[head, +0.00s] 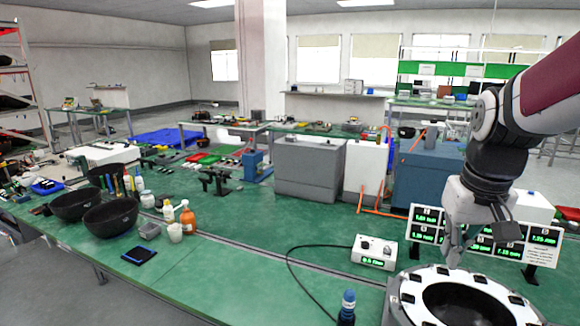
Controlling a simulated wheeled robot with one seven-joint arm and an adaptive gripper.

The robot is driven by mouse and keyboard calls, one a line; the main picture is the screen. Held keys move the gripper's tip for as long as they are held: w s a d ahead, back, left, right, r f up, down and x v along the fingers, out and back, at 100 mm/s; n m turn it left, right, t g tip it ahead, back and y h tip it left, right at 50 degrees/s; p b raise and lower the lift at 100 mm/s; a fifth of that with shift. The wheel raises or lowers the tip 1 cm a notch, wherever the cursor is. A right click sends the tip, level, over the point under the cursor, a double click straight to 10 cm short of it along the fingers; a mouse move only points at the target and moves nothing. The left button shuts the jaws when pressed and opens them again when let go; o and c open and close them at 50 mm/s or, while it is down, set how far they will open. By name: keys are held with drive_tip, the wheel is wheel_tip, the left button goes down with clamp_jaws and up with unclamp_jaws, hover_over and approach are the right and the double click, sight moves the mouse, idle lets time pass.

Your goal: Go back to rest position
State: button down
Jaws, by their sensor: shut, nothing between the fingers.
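My gripper (454,252) is at the right of the head view, pointing down from my raised arm. Its fingers are together with nothing held. It appears just above or behind the far rim of a round white fixture (405,306) with a dark centre and dark pads around its ring. I cannot tell whether the fingertips touch anything. A panel of green number displays (541,258) stands behind the gripper and is partly hidden by it.
A small white meter (374,252) with a black cable sits left of the gripper. A dark bottle (347,305) with a blue cap stands in front. Black bowls (110,217) and an orange bottle (187,218) are at left. The middle of the green bench (270,240) is largely clear.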

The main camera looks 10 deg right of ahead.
drive_tip(key=s+a+r+n+t, duration=0.1)
drive_tip(key=s+a, duration=0.3)
drive_tip(key=a, duration=0.3)
drive_tip(key=s+a+r+n+t, duration=0.1)
drive_tip(key=s+a+t, duration=0.1)
drive_tip(key=s+a, duration=0.3)
drive_tip(key=a+b, duration=0.1)
drive_tip(key=a, duration=0.1)
drive_tip(key=shift+s+a+n+y, duration=0.25)
drive_tip(key=shift+a+n+y, duration=0.05)
drive_tip(key=shift+a+y, duration=0.1)
drive_tip(key=shift+d+r, duration=0.1)
